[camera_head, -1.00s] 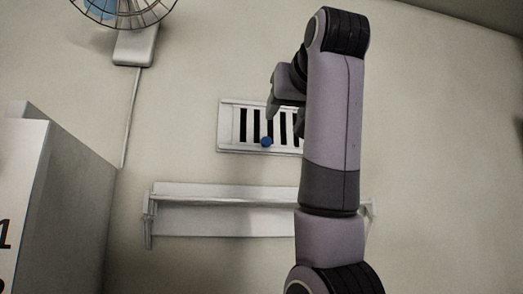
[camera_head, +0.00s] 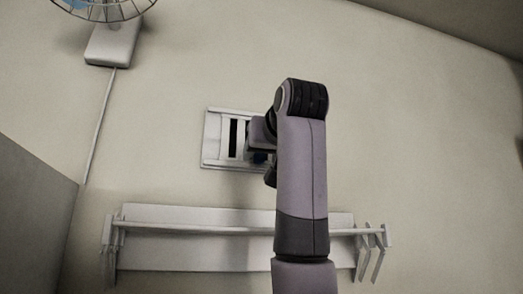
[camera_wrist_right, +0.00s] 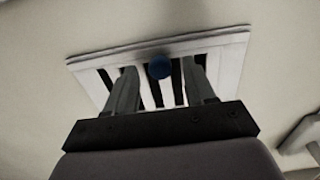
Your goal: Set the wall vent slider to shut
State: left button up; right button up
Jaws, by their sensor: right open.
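The white wall vent (camera_head: 213,150) is on the wall in the middle of the head view, its right part hidden behind my right arm. Dark slots show between its white slats, also in the wrist view (camera_wrist_right: 232,60). The slider's round blue knob (camera_wrist_right: 159,67) is at the vent's edge in the wrist view. In the head view it is mostly hidden by my gripper. My right gripper (camera_wrist_right: 160,78) is open at the vent, with one finger on each side of the knob in the picture. Contact with the knob cannot be told. My left gripper is not in view.
A white wall shelf (camera_head: 190,250) with brackets is below the vent. A fan on a white mount (camera_head: 112,44) is at the upper left, with a cord running down. A grey block (camera_head: 35,215) is at the left edge. Bare wall lies around the vent.

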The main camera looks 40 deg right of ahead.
jog(key=shift+w+d, duration=0.35)
jog(key=shift+w, duration=0.3)
grip_shut()
jog(key=shift+s+d, duration=0.3)
jog(key=shift+d, duration=0.2)
jog(key=shift+s+d, duration=0.25)
jog(key=shift+d, duration=0.2)
jog(key=shift+c, duration=0.5)
grip_release()
jog(key=shift+o, duration=0.5)
jog(key=shift+s+d, duration=0.1)
